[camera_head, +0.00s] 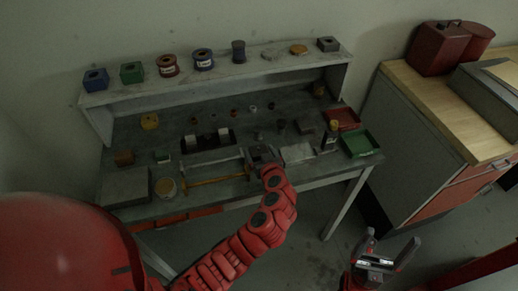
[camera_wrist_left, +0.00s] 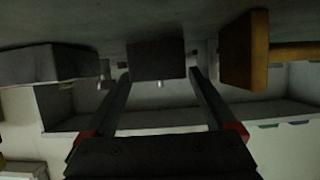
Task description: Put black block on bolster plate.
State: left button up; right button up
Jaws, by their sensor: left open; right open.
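A dark block, which looks like the black block, shows in the left wrist view (camera_wrist_left: 157,58). My left gripper (camera_head: 261,154) is open over the front of the workbench; its two fingers (camera_wrist_left: 160,76) point at the block, with a tip near each side. I cannot tell whether they touch it. In the head view my gripper largely hides this spot. A flat pale grey plate (camera_head: 297,153) lies just right of my left gripper, and a larger grey slab (camera_head: 126,186) lies at the bench's left end; I cannot tell which is the bolster plate. My right gripper (camera_head: 386,252) is open and empty, low over the floor.
Red (camera_head: 342,119) and green (camera_head: 360,143) trays sit at right. Spools and blocks line the raised shelf (camera_head: 215,72). A cabinet (camera_head: 440,100) stands right.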

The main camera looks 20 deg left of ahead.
pick_arm(q)
jog(key=shift+x, duration=0.85)
jog(key=shift+d, duration=0.1)
grip_shut()
